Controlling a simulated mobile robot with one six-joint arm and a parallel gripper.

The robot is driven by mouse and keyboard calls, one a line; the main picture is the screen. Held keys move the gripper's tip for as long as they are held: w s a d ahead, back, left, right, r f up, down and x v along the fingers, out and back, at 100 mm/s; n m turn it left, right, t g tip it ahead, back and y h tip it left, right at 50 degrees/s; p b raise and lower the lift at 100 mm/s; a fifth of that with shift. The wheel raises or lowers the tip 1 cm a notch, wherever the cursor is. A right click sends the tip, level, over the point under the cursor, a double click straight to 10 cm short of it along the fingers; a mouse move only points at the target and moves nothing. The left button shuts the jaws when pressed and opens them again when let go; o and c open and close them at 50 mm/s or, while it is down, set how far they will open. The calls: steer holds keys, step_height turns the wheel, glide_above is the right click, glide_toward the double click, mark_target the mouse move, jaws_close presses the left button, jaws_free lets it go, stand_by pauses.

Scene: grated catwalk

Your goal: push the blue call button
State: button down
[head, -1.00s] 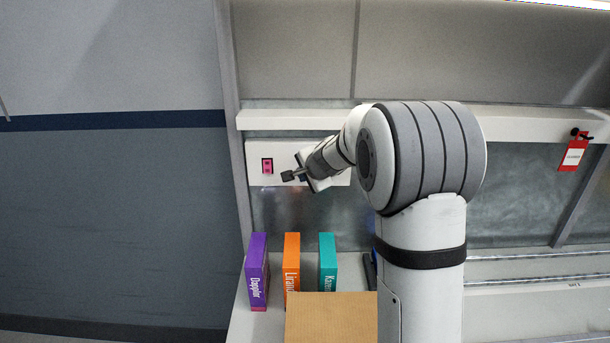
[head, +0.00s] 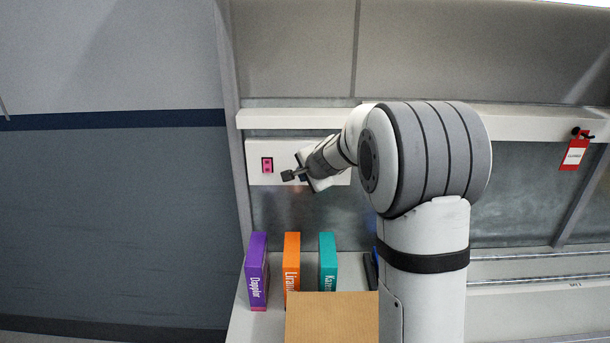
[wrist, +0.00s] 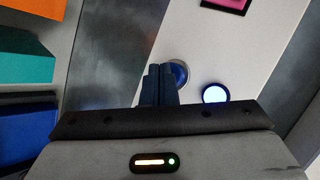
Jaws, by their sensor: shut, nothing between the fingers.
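A round blue button (wrist: 181,72) in a silver ring sits on the white wall panel (wrist: 240,50) in the wrist view. My gripper (wrist: 160,68) is shut and empty, with its fingertips over the left part of this button. I cannot tell whether the tips touch it. A second round piece (wrist: 215,94), pale and lit with a dark blue rim, sits to the right of the fingers. In the head view my gripper (head: 288,175) is in front of the panel (head: 290,150), and both round pieces are hidden behind my arm.
A pink switch (head: 267,165) is on the panel left of my gripper. Purple (head: 257,272), orange (head: 292,262) and teal (head: 328,262) boxes stand below, behind a cardboard box (head: 332,315). A ledge (head: 290,119) runs above the panel. A red tag (head: 574,155) hangs at right.

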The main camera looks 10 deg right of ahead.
steer(key=s+a+b, duration=0.1)
steer(key=s+b, duration=0.1)
steer(key=s, duration=0.4)
steer(key=shift+a, duration=0.1)
steer(key=s+a+r+n+g, duration=0.15)
steer(key=s+n, duration=0.25)
steer(key=s, duration=0.4)
steer(key=s+a+f+n+g, duration=0.1)
steer(key=s+n+g, duration=0.15)
steer(key=s, duration=0.65)
steer(key=s+d+f+n+g+h, duration=0.2)
steer(key=s+n, duration=0.4)
steer(key=s, duration=1.2)
steer(key=shift+d+f+n, duration=0.35)
steer(key=shift+d+f, duration=0.35)
